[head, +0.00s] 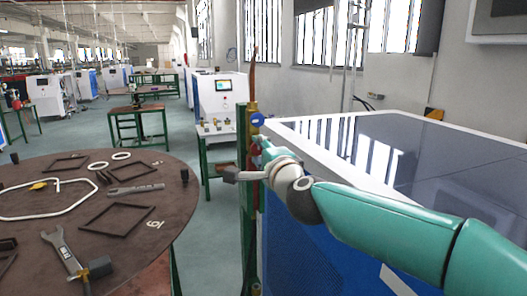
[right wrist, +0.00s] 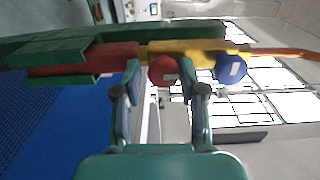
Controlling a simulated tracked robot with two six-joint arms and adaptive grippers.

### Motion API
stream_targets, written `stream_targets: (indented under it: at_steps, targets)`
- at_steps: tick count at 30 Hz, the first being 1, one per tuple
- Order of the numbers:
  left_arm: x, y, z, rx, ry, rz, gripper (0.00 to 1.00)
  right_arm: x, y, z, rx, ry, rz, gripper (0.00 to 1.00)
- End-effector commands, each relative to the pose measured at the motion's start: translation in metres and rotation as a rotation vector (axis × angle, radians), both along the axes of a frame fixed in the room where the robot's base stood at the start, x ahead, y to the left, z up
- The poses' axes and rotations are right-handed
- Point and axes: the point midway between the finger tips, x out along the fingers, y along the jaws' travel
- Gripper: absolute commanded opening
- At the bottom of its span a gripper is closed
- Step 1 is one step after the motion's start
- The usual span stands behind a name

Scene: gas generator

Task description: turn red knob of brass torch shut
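The brass torch (right wrist: 205,47) lies across the right wrist view, with a red handle body at left and a copper tube at right. Its red knob (right wrist: 163,70) sits between the two fingers of my right gripper (right wrist: 159,72). The fingers are open on either side of the knob, and I cannot tell whether either touches it. A blue knob (right wrist: 230,68) is just right of the right finger. In the head view the torch (head: 252,107) stands upright, and my right gripper (head: 262,150) reaches it from the right, hiding the red knob. My left gripper is not in view.
A large blue and white machine (head: 400,150) with a dark glossy top is under my right arm. A round brown table (head: 130,220) with a wrench (head: 62,250) and metal frames is at left. Grey floor lies between.

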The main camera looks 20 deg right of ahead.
Motion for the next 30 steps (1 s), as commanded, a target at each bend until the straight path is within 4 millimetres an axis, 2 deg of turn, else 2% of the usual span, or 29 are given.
stream_targets:
  at_steps: [2,11,16,20,30]
  targets:
    - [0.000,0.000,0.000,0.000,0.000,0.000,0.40,0.000,0.000,0.000,0.000,0.000,-0.001,0.56]
    - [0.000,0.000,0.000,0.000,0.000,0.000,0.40,-0.001,-0.001,0.002,-0.001,-0.004,-0.002,0.56]
    - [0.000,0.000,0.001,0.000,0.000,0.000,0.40,-0.012,-0.001,0.003,-0.001,-0.005,-0.001,0.56]
    - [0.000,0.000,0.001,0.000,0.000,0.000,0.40,-0.031,-0.002,0.003,-0.001,-0.005,-0.001,0.56]
    - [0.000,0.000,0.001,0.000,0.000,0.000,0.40,-0.098,-0.004,0.001,0.001,-0.005,-0.001,0.56]
